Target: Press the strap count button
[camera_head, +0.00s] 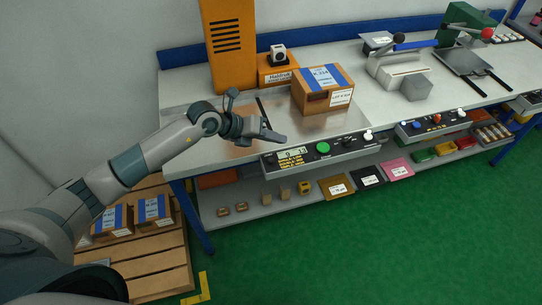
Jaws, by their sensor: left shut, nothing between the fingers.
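A dark control panel (318,156) runs along the front edge of the bench. It has a small lit display (291,154), yellow lettering too small to read, a round green button (323,147), dark controls and a white-topped knob (368,135). I cannot tell which control is the strap count button. My left gripper (279,136) is shut and empty, reaching in from the left just above and behind the display end of the panel. It appears apart from the green button. My right gripper is not in view.
A cardboard box (313,101) with blue tape sits on the metal plate behind the panel. An orange machine column (228,45) stands behind my left arm. A second control panel (432,125) is to the right. Small parts lie on the lower shelf (268,205).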

